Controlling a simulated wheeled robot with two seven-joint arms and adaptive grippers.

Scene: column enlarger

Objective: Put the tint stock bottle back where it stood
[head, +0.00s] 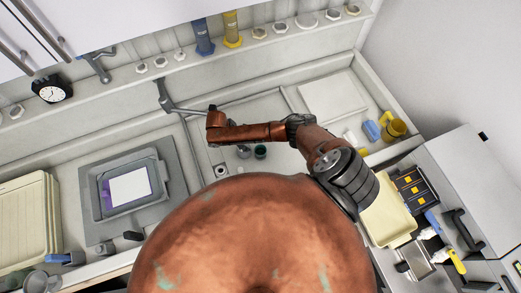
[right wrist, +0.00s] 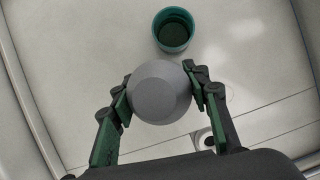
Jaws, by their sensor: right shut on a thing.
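The tint stock bottle, seen from above as a grey round shape (right wrist: 160,92), sits between the fingers of my right gripper (right wrist: 157,88) in the right wrist view. Both green-and-black fingers press its sides. In the head view the bottle (head: 243,152) shows as a small grey shape just below my right forearm, which hides most of the gripper. I cannot tell whether its base touches the surface. A teal cup with dark contents (right wrist: 173,30) stands close to the bottle, apart from it; it also shows in the head view (head: 261,152). My left gripper is not in view.
A small white fitting with a dark centre (head: 221,171) lies left of the bottle. A framed tray (head: 133,184) stands further left. A white board (head: 331,97), a yellow jug (head: 395,128) and a cream tray (head: 388,220) are at right. The pale floor around the cup is mostly clear.

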